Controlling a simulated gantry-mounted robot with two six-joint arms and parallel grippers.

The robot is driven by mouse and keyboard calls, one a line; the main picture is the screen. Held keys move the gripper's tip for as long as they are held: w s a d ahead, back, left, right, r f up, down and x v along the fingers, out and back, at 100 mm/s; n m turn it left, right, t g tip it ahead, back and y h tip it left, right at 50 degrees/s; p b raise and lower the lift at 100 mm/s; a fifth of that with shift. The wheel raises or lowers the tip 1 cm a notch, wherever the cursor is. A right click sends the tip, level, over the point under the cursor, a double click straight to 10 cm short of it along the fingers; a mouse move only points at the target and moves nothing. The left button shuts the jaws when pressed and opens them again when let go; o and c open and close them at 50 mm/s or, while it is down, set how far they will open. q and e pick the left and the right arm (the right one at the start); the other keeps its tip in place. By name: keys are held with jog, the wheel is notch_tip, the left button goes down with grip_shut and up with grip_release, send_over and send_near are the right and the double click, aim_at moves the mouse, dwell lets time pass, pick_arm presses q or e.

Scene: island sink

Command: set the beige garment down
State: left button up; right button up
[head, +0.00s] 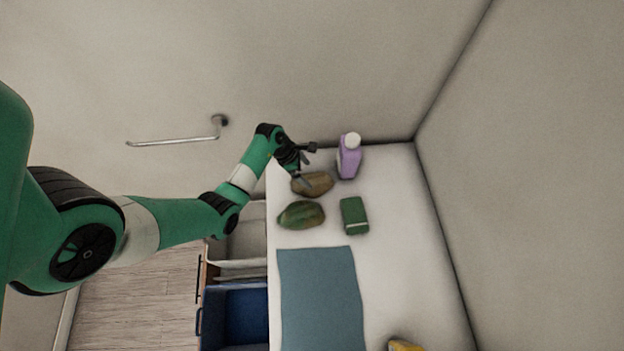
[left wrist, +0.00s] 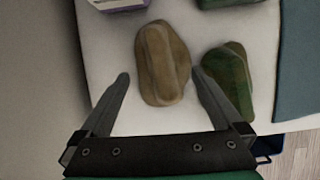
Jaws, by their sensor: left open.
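The beige garment (head: 318,183), a brownish folded bundle, lies on the white counter near its back left part. In the left wrist view the garment (left wrist: 162,62) lies just beyond and between the fingertips. My left gripper (head: 306,166) is open over it; its spread fingers also show in the left wrist view (left wrist: 160,78), with nothing held between them. The right fingertip is close to a green camouflage garment (left wrist: 228,80); I cannot tell whether they touch. My right gripper is not in view.
The green camouflage garment (head: 301,214) lies in front of the beige one. A green box-like item (head: 354,215) and a purple bottle with a white cap (head: 348,158) stand nearby. A blue-grey mat (head: 321,300) covers the front counter. An open drawer with a blue bin (head: 238,315) is at the left.

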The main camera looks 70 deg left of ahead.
aim_at(310, 177)
pick_arm(q)
jog(key=b+x, duration=0.1)
jog(key=x, duration=0.3)
jog(key=shift+d+f, duration=0.15)
jog(key=shift+c, duration=0.3)
